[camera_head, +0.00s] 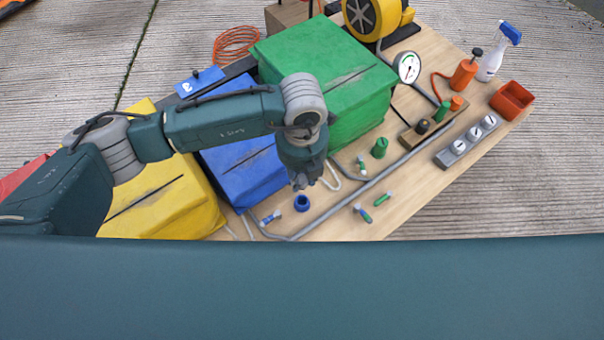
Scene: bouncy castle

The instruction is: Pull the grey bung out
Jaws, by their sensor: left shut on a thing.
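My left gripper (303,183) reaches down from the left, at the right side of the blue block (240,170) and in front of the green block (330,85). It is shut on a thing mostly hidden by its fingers. This looks to be the grey bung, but I cannot make out its outline or how it sits. A white cord loop (332,177) lies just right of the fingertips. A blue ring-shaped piece (302,203) stands on the board just below them. My right gripper is not in view.
The yellow block (165,200) stands to the left. A green knob (379,148), grey piping (385,170), a small rack (428,130), a gauge (407,67), a grey panel of dials (467,142), an orange bin (511,100) and a spray bottle (497,55) occupy the wooden board.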

